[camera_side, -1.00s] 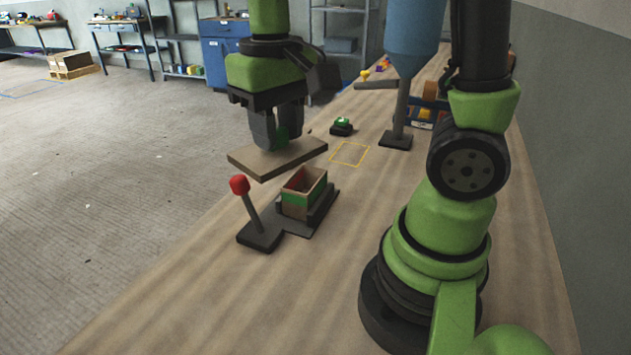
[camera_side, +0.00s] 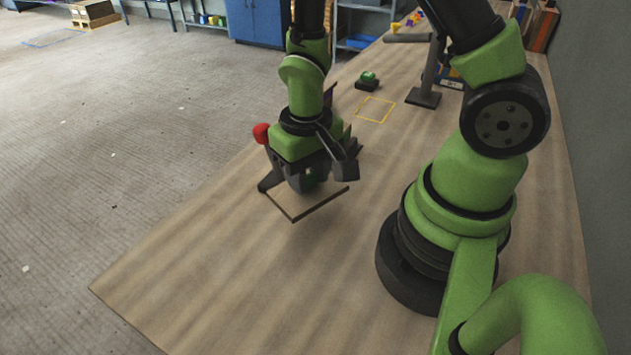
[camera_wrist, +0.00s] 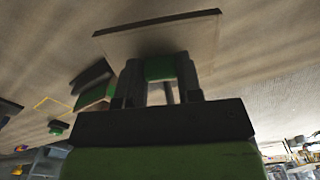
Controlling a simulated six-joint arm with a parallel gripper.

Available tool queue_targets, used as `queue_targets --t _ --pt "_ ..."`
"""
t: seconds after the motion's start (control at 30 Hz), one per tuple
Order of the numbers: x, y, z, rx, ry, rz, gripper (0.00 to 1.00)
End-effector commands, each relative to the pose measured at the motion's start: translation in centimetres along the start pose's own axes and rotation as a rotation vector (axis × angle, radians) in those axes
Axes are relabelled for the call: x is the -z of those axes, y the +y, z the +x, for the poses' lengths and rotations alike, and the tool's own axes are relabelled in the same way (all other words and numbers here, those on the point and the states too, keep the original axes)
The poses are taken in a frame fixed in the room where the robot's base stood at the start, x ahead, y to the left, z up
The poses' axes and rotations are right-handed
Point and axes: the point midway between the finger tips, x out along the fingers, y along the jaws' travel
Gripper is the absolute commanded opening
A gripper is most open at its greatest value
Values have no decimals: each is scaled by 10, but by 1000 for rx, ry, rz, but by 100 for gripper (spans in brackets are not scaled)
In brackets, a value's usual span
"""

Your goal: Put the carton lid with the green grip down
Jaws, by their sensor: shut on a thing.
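My gripper (camera_side: 309,184) is shut on the green grip (camera_wrist: 160,68) of the flat wooden carton lid (camera_side: 298,209). The lid also shows in the wrist view (camera_wrist: 160,38), spread out beyond the fingers. In the side view the lid is on the near side of the carton, low over the bare bench; whether it touches the bench I cannot tell. The carton is mostly hidden behind my gripper in the side view. In the wrist view part of the green-banded carton (camera_wrist: 96,94) shows at left, apart from the lid.
A red-knobbed lever (camera_side: 261,133) stands left of my gripper. A yellow outlined square (camera_side: 375,109) and a green button (camera_side: 368,79) lie farther back on the bench (camera_side: 220,270). The near bench is clear. Its left edge drops to the floor.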

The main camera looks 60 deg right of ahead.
Motion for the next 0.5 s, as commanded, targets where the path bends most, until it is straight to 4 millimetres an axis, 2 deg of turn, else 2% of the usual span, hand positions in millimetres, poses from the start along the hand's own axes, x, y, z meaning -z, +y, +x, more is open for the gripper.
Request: queue_targets --t 0.1,0.27,0.5 --pt "-1 0 17 -1 -4 0 7" --pt "0 0 26 1 -1 -1 7" --pt "0 0 55 -1 -3 -2 7"
